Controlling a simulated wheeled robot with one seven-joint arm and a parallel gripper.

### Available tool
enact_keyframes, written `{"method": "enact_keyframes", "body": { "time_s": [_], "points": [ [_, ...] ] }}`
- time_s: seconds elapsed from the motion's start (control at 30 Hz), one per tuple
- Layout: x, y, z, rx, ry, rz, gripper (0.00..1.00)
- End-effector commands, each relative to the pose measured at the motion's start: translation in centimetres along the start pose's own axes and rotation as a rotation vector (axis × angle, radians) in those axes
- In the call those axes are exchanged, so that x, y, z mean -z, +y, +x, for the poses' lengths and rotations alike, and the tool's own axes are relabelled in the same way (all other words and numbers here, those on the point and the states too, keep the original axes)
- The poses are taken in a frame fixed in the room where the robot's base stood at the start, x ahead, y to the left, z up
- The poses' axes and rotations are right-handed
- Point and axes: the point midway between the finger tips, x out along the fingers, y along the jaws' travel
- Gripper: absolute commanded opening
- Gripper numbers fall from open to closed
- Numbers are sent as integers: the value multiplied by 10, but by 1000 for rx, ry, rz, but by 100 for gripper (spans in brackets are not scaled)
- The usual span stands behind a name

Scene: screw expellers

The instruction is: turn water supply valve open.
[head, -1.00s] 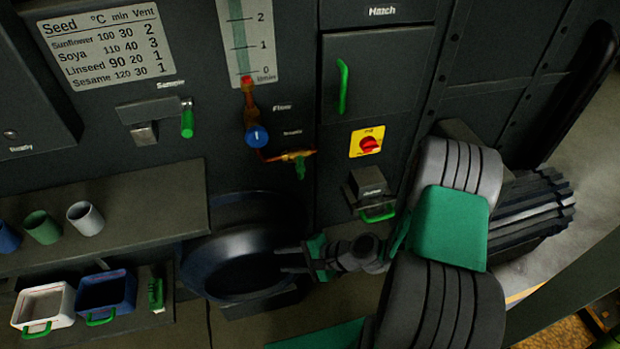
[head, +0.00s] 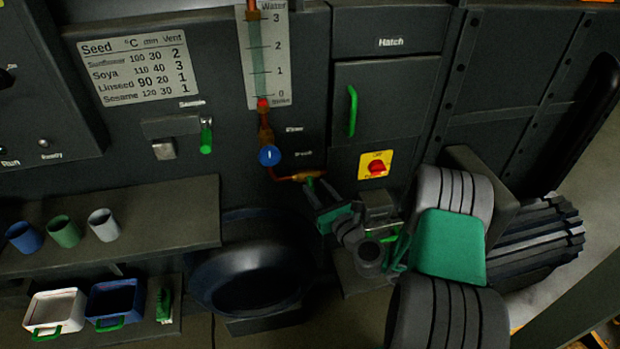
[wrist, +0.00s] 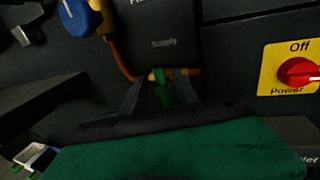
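The water supply valve has a small green handle, seen in the wrist view (wrist: 161,90) under the "Supply" label on a brass pipe. My gripper (wrist: 158,92) points at it with its two dark fingers apart, one on each side of the handle. I cannot tell whether either finger touches it. In the head view my gripper (head: 318,186) is up against the panel at the right end of the copper pipe (head: 284,176) and largely covers the valve. The water gauge (head: 264,60) stands above, with red near its 0 mark.
A blue flow knob (head: 269,156) sits just left of the valve. A red power switch (head: 377,168) on a yellow plate is to the right, below the green hatch handle (head: 352,110). A dark round basin (head: 215,275) lies below. A shelf (head: 150,215) with cups juts out left.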

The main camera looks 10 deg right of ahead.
Motion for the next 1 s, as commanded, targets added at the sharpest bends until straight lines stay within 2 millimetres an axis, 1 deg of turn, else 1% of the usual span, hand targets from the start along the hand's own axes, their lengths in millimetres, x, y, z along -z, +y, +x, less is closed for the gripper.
{"method": "enact_keyframes", "body": {
  "time_s": [0.03,0.1,0.2,0.3,0.53,0.9,0.97,1.0],
  "points": [
    [-2,2,12,-6,-4,-4,36],
    [-2,2,24,-6,-4,-5,36],
    [-1,2,37,-5,-2,-5,36],
    [-1,1,43,-3,-2,-4,36],
    [-1,1,43,-2,-2,-5,36],
    [-1,1,43,-2,-2,-5,5],
    [-1,1,43,-2,-2,-5,0],
    [-1,1,43,-2,-2,-5,0]
  ]
}}
